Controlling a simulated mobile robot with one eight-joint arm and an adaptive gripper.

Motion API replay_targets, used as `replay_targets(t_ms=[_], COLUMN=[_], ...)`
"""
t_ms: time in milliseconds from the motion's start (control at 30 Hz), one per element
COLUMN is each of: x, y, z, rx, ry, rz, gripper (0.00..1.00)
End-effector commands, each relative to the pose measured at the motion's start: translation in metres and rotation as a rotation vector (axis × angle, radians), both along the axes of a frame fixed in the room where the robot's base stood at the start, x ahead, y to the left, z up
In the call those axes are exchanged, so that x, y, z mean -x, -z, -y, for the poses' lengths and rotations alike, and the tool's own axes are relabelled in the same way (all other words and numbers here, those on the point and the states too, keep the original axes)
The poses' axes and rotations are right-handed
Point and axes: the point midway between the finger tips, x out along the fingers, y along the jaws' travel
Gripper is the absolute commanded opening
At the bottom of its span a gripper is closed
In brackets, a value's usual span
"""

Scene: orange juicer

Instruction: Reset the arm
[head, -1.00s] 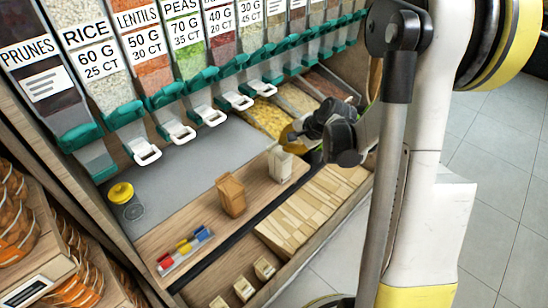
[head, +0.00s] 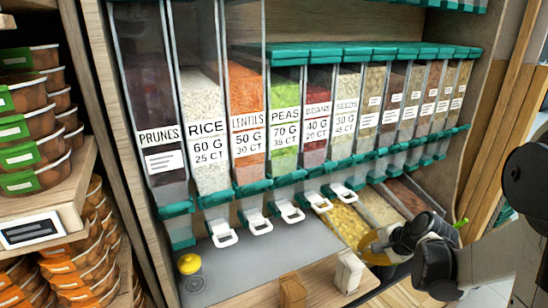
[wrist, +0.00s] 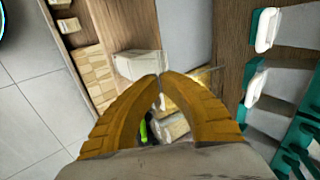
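My gripper (head: 368,246) is at the lower right of the head view, over the counter near the grain bins. In the wrist view its yellow fingers (wrist: 161,77) meet at the tips, with nothing seen held between them. A white bag (head: 348,272) stands on the wooden counter, to the left of and below my gripper in the head view. A pale block, likely this bag, shows just past the fingertips in the wrist view (wrist: 138,64).
A row of dispensers with labels such as rice (head: 207,150) and peas (head: 285,130) lines the back, with white levers (head: 258,223) below. A yellow-topped jar (head: 189,264) is on the grey surface (head: 260,262). Stacked food tubs (head: 35,160) fill the left shelf. Open bins (head: 345,222) lie behind my gripper.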

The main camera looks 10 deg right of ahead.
Motion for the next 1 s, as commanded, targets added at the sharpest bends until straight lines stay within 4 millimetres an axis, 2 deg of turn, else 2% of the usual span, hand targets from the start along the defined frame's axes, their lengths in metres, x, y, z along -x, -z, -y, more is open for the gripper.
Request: replay_targets(t_ms=[167, 300, 500, 600, 733, 867, 1000], x=[0.025, 0.059, 0.118, 0.147, 0.177, 0.194, 0.199], y=[-0.042, -0.078, -0.113, -0.122, -0.126, -0.127, -0.128], z=[-0.039, -0.074, -0.113, -0.126, -0.136, -0.141, -0.141], rx=[0.145, 0.311, 0.55, 0.663, 0.782, 0.854, 0.879], ry=[-0.15, -0.32, -0.569, -0.686, -0.81, -0.884, -0.908], rz=[0.008, 0.023, 0.057, 0.076, 0.1, 0.114, 0.119], gripper=[0.0, 0.0, 0.0, 0.0, 0.0, 0.0, 0.0])
